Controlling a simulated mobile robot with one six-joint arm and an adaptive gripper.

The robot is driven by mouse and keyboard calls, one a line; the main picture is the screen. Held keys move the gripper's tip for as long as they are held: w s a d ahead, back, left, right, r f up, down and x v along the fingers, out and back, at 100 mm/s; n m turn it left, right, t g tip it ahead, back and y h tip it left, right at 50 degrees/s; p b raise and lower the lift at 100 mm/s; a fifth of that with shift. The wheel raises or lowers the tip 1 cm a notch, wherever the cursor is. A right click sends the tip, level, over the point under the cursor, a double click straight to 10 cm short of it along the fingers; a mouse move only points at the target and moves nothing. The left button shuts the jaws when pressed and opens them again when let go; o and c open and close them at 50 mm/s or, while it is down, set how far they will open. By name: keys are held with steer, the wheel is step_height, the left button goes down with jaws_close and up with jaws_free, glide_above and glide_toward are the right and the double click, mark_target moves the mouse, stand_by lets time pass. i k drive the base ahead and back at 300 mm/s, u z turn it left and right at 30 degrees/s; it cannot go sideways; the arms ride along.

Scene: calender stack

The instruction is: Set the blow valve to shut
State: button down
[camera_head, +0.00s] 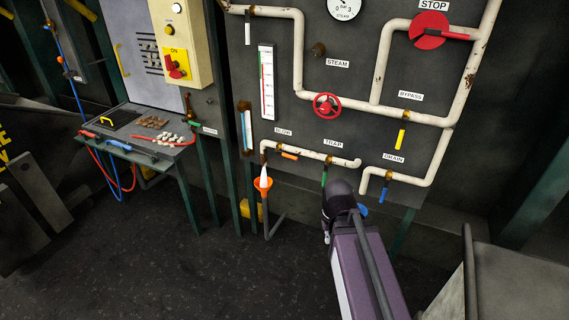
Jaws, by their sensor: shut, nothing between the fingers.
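The blow valve's orange handle (289,156) is on the short lower pipe, under the BLOW label (283,132). It lies nearly level, roughly along the pipe. My arm reaches up from the lower right. Its dark end, with my gripper (330,222), is below and right of the blow valve, just under the trap valve's green handle (324,176). It stands apart from the orange handle in the picture. The fingers are mostly hidden by my own arm and hold nothing visible.
A red wheel (327,106) is above. The yellow bypass handle (400,139) and blue drain handle (384,195) are to the right. A bench (128,155) is at left; dark floor is clear in front.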

mark_target(282, 154)
steer(key=k, duration=0.45)
steer(key=u, duration=0.35)
steer(key=i, duration=1.3)
steer(key=z, duration=0.25)
